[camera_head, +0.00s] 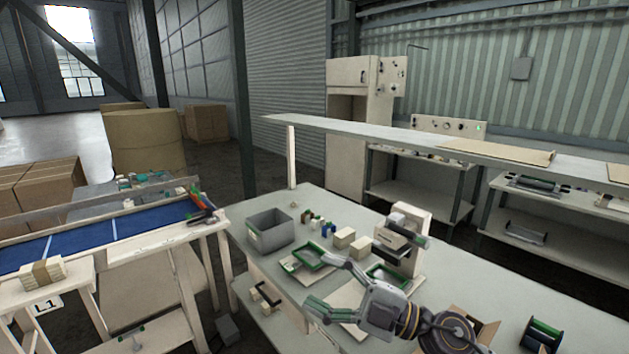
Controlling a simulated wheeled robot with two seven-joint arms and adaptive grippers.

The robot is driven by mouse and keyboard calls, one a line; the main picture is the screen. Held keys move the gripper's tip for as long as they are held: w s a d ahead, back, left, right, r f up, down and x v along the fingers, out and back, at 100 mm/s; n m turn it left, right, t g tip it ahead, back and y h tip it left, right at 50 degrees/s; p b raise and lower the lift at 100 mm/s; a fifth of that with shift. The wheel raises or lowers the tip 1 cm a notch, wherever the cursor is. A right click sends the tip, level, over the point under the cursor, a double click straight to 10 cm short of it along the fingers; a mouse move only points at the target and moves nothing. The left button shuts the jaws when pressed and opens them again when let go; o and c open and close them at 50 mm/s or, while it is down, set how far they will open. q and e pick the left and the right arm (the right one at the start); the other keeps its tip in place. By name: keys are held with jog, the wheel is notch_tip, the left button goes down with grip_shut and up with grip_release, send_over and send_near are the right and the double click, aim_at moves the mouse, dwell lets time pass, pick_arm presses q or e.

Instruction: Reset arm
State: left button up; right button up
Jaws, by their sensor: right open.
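My right gripper (318,281) reaches in from the lower right over the grey worktable (255,318). Its two fingers are spread apart, pointing left, with nothing between them. A green-rimmed tray (309,256) lies just beyond the upper finger. A second green-rimmed tray (388,274) is partly hidden behind my right arm. My left gripper is not in view.
A grey bin (270,231) stands at the table's back left, with small bottles and pale blocks (345,238) beside it. A white device (407,236) stands behind my arm. A blue conveyor (85,240) runs at left.

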jog(key=w+d+m+t+h, duration=0.7)
jog(key=d+m+t+h, duration=0.5)
jog(key=m+t, duration=0.3)
jog(key=s+d+f+m+g+h, duration=0.1)
jog(key=d+f+m+g+h, duration=0.3)
jog(key=f, duration=0.4)
jog(key=s+d+f+m+g+h, duration=0.1)
jog(key=d+f+m+g+h, duration=0.2)
jog(key=d+f+m+h, duration=0.35)
jog(key=s+a+f+n+g+y, duration=0.25)
jog(key=s+f+g, duration=0.95)
jog(key=s+f, duration=0.8)
jog(key=s+f+g, duration=0.1)
jog(key=s+f, duration=0.1)
jog(key=f, duration=1.6)
jog(key=s+f, duration=0.2)
jog(key=f, duration=1.6)
jog(key=s+d+f, duration=0.2)
jog(key=s+f, duration=0.6)
jog(key=s, duration=0.2)
jog(key=s+d+f+g, duration=0.1)
jog(key=s+d+f, duration=0.1)
jog(key=s+f, duration=0.6)
jog(key=shift+s+d+f, duration=0.15)
jog(key=shift+s+d, duration=0.05)
jog(key=shift+s, duration=1)
